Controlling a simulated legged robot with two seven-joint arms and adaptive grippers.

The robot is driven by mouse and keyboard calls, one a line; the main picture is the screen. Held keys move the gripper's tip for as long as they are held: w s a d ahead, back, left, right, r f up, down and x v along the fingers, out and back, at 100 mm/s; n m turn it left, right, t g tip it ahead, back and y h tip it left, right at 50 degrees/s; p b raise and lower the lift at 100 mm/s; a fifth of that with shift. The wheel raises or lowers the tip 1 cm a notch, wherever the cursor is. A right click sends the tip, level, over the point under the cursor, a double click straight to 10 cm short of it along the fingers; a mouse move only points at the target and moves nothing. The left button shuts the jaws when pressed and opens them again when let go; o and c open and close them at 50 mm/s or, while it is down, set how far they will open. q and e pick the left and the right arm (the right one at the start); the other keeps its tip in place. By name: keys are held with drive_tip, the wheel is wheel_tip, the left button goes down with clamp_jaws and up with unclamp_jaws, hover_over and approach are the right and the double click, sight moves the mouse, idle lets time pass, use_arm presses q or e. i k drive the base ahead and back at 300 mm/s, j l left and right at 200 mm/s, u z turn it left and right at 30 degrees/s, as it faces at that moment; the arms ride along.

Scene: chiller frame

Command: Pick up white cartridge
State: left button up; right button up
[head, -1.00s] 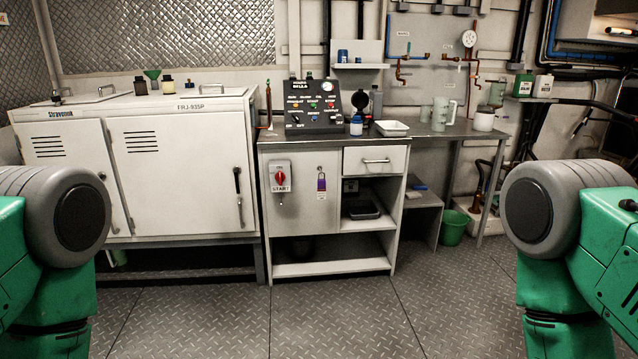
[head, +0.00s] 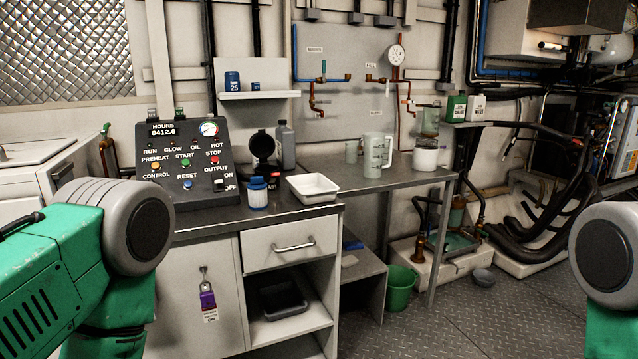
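I cannot tell for certain which thing is the white cartridge. A short white cylinder (head: 424,159) stands at the right end of the steel bench, below a clear filter bowl (head: 430,124). A white container with a blue cap and blue lower part (head: 257,194) stands on the cabinet top, right of the control panel. A white jug (head: 474,108) sits on the small shelf at the right, beside a green can (head: 455,107). Only the upper parts of my two arms show, at the left and right edges. Neither gripper is in view.
The control panel (head: 186,162), a white tray (head: 314,188) and a grey bottle (head: 285,146) occupy the cabinet top. Clear measuring jugs (head: 376,154) stand on the steel bench (head: 395,178). A green bucket (head: 399,288) is on the floor. Floor (head: 500,320) at the right front is open.

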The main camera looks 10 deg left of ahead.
sight(257, 189)
drive_tip(key=i+z, duration=0.35)
drive_tip(key=i, duration=0.7)
